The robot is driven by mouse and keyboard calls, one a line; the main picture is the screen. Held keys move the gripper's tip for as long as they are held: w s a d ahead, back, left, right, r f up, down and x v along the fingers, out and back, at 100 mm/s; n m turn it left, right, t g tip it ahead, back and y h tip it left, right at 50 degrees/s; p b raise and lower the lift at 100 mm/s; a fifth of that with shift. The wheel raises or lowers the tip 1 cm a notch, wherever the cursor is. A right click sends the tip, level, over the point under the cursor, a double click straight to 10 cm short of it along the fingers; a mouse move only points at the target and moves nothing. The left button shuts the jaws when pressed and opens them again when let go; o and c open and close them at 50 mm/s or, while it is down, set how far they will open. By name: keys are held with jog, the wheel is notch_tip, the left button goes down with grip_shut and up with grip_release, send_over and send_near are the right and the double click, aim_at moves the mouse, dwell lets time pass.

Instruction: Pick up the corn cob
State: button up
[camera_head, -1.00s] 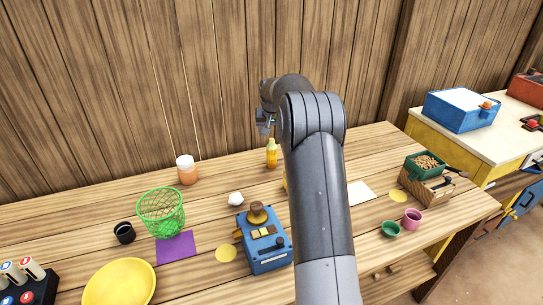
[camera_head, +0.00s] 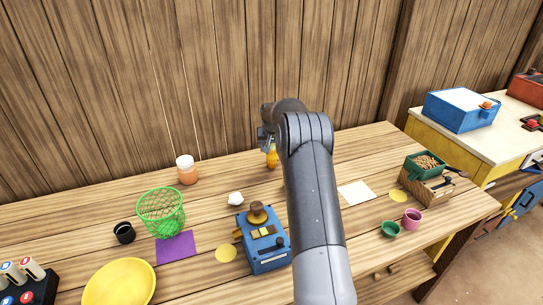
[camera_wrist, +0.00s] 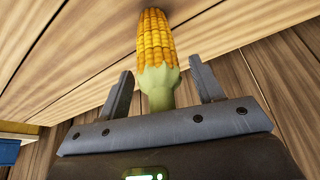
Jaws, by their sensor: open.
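The corn cob (camera_wrist: 155,40) has yellow kernels and a pale green husk base. In the wrist view its kernels are beyond the fingertips, and the husk end reaches back between the two fingers. My gripper (camera_wrist: 160,70) is open around that end, with visible gaps on both sides. In the head view the cob (camera_head: 272,159) stands on the table near the back wall, and my gripper (camera_head: 265,140) is at its upper end, partly hiding it.
On the wooden table, an orange jar (camera_head: 187,172), a green basket (camera_head: 161,214) and a white lump (camera_head: 235,198) are to the left. A blue device (camera_head: 265,255) is in front. My arm hides part of the table.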

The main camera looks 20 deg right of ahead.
jog(key=shift+c, duration=0.2)
jog(key=c, duration=1)
jog(key=shift+r, duration=0.15)
jog(key=shift+c, duration=0.2)
